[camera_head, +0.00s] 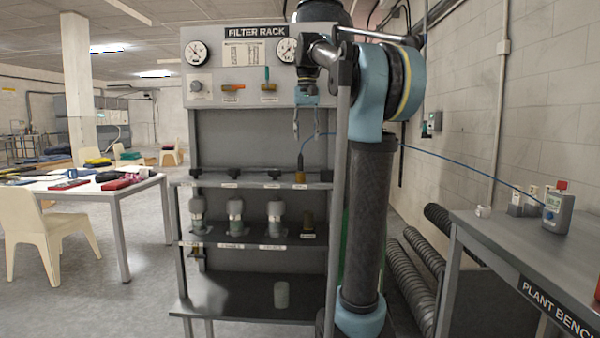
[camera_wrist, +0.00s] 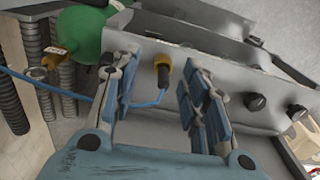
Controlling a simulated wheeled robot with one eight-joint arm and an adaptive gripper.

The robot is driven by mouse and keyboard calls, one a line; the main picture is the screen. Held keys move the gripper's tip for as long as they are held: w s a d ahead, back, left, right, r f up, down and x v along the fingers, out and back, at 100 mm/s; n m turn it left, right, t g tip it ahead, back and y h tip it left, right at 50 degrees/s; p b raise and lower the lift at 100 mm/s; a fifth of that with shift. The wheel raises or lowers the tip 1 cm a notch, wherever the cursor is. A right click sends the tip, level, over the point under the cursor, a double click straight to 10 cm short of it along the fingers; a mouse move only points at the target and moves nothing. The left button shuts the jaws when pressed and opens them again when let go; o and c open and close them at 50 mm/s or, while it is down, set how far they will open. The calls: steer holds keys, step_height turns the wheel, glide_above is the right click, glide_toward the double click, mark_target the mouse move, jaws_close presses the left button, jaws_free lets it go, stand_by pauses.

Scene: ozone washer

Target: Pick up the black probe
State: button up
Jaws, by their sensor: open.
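The black probe (camera_head: 300,163) appears as a small dark upright piece on a blue cable, at a brass fitting (camera_head: 300,178) on the rack's upper shelf. In the wrist view a brass-orange piece (camera_wrist: 162,64) with a dark top lies between the fingers, with the blue cable (camera_wrist: 148,104) running from it to the left. I cannot tell the probe body clearly from the fitting there. My gripper (camera_head: 307,128) hangs fingers down above the shelf. Its fingers (camera_wrist: 160,78) are open on either side of the brass piece, with visible gaps.
The filter rack (camera_head: 258,130) has black knobs (camera_head: 274,172) along the shelf left of the probe. Capped filter housings (camera_head: 235,215) stand below. The blue cable reaches a handheld meter (camera_head: 557,212) on the plant bench (camera_head: 500,235). A green rounded object (camera_wrist: 78,32) is close by the rack.

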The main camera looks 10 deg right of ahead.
step_height(320, 180, up, 7)
glide_above(300, 159)
steer(key=w, duration=0.1)
steer(key=shift+m, duration=0.3)
step_height(300, 159, down, 18)
steer(key=shift+w+d+r, duration=0.1)
steer(key=shift+d+r, duration=0.05)
stand_by(0.3)
steer(key=shift+c, duration=0.6)
jaws_close()
